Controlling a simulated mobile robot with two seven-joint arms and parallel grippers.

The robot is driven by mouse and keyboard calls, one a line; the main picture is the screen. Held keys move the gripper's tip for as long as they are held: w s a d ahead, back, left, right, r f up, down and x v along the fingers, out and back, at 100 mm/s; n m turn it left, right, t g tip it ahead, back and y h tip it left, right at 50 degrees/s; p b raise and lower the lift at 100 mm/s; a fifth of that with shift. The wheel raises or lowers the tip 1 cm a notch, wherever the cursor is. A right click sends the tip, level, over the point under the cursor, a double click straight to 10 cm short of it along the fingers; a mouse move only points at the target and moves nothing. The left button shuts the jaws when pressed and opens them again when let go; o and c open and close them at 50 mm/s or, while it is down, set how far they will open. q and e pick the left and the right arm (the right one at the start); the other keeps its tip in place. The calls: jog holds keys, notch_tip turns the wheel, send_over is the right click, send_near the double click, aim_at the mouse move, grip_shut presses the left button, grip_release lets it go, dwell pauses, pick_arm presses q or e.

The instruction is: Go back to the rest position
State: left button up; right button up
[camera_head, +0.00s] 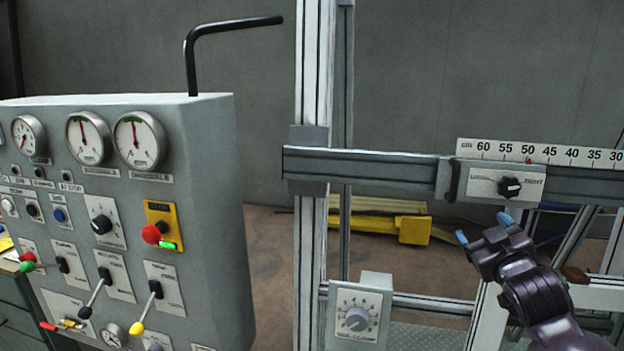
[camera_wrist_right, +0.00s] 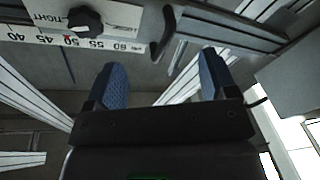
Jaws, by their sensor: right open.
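My right gripper (camera_head: 484,228) is dark with blue fingertips. It is in the lower right of the head view, just below the black knob (camera_head: 510,187) on the rail's plate. Its fingers are spread apart with nothing between them. In the right wrist view the open gripper (camera_wrist_right: 160,85) shows both blue finger pads, and the knob (camera_wrist_right: 84,22) is at the upper left, apart from the fingers. My left gripper is not in either view.
A grey control panel (camera_head: 215,200) with gauges, levers and a red button (camera_head: 151,234) stands at left. A metal frame (camera_head: 310,240) carries a horizontal rail (camera_head: 370,168) and a ruler scale (camera_head: 540,153). A dial box (camera_head: 360,305) sits low on the frame. Yellow parts (camera_head: 413,229) lie behind.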

jog(key=s+a+f+g+y, duration=0.1)
jog(key=s+f, duration=0.2)
jog(key=f, duration=0.4)
jog(key=s+a+f+y, duration=0.1)
jog(key=s+a+f, duration=0.1)
jog(key=f, duration=0.5)
jog(key=s+a+f+m+g+h+b, duration=0.1)
jog(key=s+f+m+g, duration=0.3)
jog(key=s+f, duration=2)
jog(key=shift+s+a+f+g, duration=0.35)
jog(key=shift+a+f+g, duration=0.4)
jog(key=shift+g, duration=0.35)
